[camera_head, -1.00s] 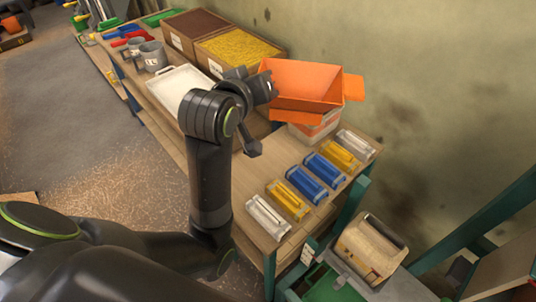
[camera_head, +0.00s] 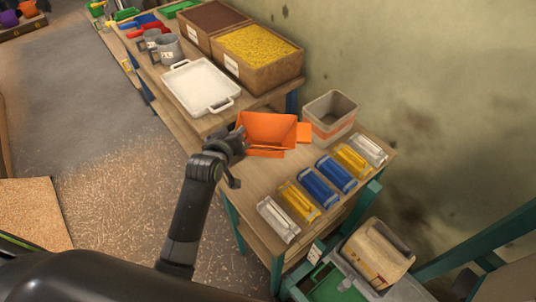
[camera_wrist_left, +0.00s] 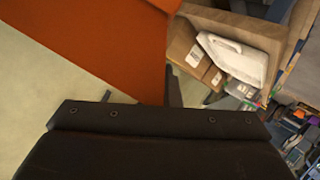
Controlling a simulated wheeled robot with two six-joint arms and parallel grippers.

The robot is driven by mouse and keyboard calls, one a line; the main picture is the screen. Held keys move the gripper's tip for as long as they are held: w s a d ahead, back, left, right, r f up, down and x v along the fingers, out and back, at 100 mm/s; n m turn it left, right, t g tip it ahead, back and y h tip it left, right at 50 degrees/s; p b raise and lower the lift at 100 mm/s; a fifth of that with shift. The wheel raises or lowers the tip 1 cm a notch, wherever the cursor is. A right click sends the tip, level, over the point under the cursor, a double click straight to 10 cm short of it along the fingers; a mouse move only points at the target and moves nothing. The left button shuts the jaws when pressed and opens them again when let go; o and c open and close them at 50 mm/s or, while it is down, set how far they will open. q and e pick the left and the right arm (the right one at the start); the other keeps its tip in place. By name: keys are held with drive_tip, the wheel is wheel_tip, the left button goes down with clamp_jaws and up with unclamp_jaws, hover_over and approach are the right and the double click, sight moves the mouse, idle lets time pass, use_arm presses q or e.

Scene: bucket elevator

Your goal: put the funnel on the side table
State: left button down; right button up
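The orange funnel (camera_head: 268,130), a wide open-topped hopper with side flanges, is at the far left part of the wooden side table (camera_head: 262,176). I cannot tell whether it touches the top or hangs just above it. My left gripper (camera_head: 238,147) is at the funnel's near left side and appears shut on its edge; the fingertips are mostly hidden. In the left wrist view the funnel (camera_wrist_left: 95,40) fills the upper left, close against the gripper. My right gripper is not in view.
A grey bin with an orange band (camera_head: 330,117) stands right of the funnel. Several yellow, blue and clear cases (camera_head: 318,187) line the table's right side. A white tray (camera_head: 200,88) and a box of yellow grains (camera_head: 257,58) stand on the bench behind.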

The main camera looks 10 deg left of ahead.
use_arm(q)
drive_tip(key=shift+f+p, duration=0.3)
drive_tip(key=shift+f, duration=4.45)
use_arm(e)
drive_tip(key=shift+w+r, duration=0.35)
use_arm(q)
drive_tip(key=shift+f, duration=0.2)
drive_tip(key=c, duration=1.7)
unclamp_jaws()
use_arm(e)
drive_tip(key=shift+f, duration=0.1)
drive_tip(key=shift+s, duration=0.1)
